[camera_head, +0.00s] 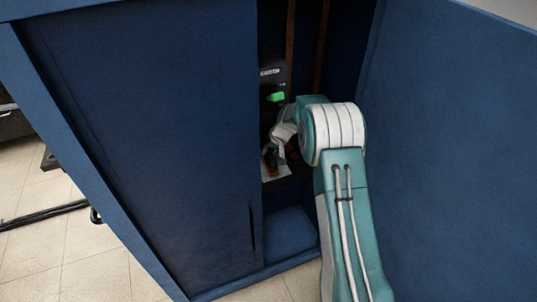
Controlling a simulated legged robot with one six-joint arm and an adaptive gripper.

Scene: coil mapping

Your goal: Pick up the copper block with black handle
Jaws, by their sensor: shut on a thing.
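My gripper (270,154) is inside the open blue cabinet, reached in by my teal and white arm. It is shut on a small dark brown thing at its fingertips, most likely the copper block with black handle. The block is mostly hidden by my gripper and the shadow, and its handle cannot be made out. A pale plate (277,174) lies just below the gripper. I cannot tell whether the held thing touches it.
A black unit (270,72) with a label and a green part (276,97) stands behind the gripper. Two copper-coloured bars (290,30) run up the back. The blue door panel (150,140) at left and the blue wall (450,150) at right leave a narrow opening.

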